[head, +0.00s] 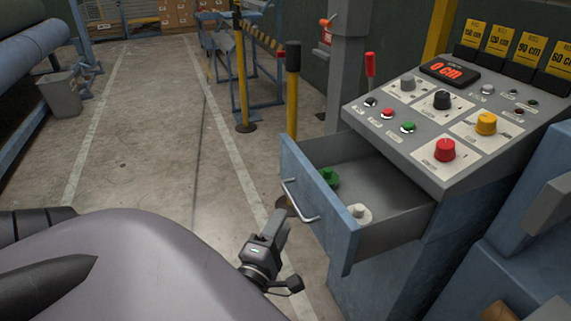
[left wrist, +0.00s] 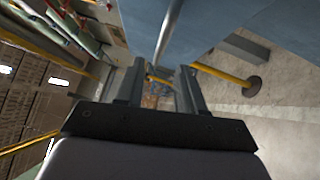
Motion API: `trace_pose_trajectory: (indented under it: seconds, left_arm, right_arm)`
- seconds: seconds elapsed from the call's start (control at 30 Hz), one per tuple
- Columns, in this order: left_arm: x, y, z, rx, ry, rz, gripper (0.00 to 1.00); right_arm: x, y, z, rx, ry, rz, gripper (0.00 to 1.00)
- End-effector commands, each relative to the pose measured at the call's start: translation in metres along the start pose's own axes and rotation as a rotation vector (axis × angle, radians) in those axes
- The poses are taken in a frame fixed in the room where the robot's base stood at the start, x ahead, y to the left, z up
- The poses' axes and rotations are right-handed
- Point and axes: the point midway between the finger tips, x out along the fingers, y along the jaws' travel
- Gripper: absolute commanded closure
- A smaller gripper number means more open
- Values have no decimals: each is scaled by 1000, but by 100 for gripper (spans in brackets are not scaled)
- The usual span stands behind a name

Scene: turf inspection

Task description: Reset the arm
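My left gripper (head: 279,226) is beside the front of an open drawer (head: 385,229), just left of its metal handle (head: 300,203). In the left wrist view my left gripper's two fingers (left wrist: 160,88) stand apart with nothing held between them. A metal bar, apparently the handle (left wrist: 168,30), shows beyond the fingertips; I cannot tell whether it touches them. My right gripper is not in view.
The drawer holds a green knob (head: 328,177) and a white knob (head: 359,212). Above it is a control panel (head: 420,130) with several knobs and a red "0 cm" display (head: 449,72). A grey bin (head: 61,94) stands at left. The floor between is clear.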

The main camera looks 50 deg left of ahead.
Motion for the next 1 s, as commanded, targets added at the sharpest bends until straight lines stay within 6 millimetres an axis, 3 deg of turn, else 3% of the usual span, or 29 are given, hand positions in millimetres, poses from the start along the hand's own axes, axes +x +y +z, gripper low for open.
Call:
trace_pose_trajectory:
  seconds: [0.2, 0.77, 0.87, 1.0]
  left_arm:
    - [-12, 0, 0, -2, 1, 0, 62]
    - [-12, 0, 0, 1, -1, 0, 62]
    - [-14, 1, 8, 53, -37, -14, 62]
    - [-26, -4, 43, 306, -203, -69, 62]
  right_arm:
    - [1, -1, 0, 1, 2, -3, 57]
    - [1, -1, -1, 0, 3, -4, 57]
    - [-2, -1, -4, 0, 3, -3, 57]
    - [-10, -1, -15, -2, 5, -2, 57]
